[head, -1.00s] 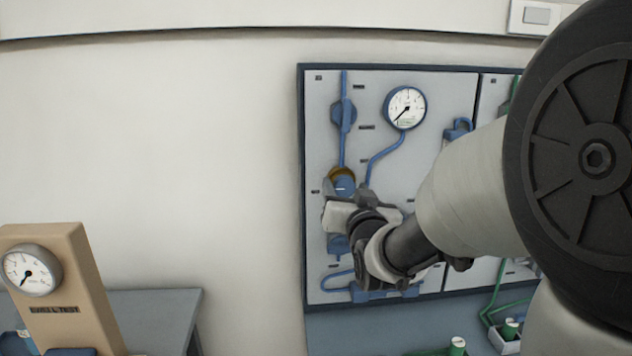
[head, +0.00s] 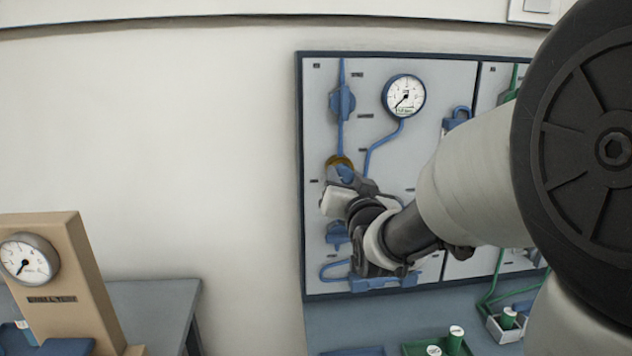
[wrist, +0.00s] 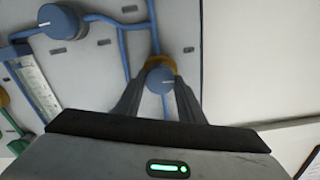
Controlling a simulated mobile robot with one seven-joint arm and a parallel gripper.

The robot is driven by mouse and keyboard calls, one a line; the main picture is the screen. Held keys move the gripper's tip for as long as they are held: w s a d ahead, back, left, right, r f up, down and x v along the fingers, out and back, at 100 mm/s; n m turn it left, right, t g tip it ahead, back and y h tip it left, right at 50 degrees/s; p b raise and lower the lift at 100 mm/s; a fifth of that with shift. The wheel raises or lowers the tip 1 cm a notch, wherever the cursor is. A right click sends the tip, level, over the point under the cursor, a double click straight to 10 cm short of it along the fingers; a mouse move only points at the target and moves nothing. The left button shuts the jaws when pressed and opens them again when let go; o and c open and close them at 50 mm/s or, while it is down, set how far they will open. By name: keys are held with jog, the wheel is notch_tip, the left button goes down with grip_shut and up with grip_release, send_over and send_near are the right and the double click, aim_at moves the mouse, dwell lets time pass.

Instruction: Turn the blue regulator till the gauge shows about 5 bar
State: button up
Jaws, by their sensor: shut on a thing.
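The blue regulator (wrist: 161,80) has a round knob with a white index line and a brass-coloured collar. In the wrist view it sits between the two dark fingers of my gripper (wrist: 158,92), which are shut on its sides. In the head view my gripper (head: 346,180) covers most of the regulator, and the brass collar shows just above it. The gauge (head: 404,95) has a blue rim and a white face, up and right of the regulator. Its dark needle points to the lower left, near the low end of the scale. The numbers are too small to read.
A blue valve handle (head: 342,102) sits on the pipe above the regulator. Blue pipes run over the grey panel (head: 440,85). A tan stand (head: 75,260) with another gauge (head: 27,259) is at lower left. Green-capped items are at lower right. The wall left of the panel is bare.

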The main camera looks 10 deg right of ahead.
jog(key=m+b, duration=0.2)
jog(key=m, duration=0.1)
jog(key=shift+f+b, duration=0.15)
jog(key=shift+b, duration=0.2)
jog(key=m+b, duration=0.2)
jog(key=m, duration=0.8)
jog(key=shift+b, duration=0.4)
jog(key=m, duration=0.6)
jog(key=shift+m, duration=0.3)
jog(key=m, duration=0.6)
jog(key=shift+r, duration=0.2)
jog(key=o, duration=1)
jog(key=shift+w+f, duration=0.1)
jog(key=shift+o, duration=0.2)
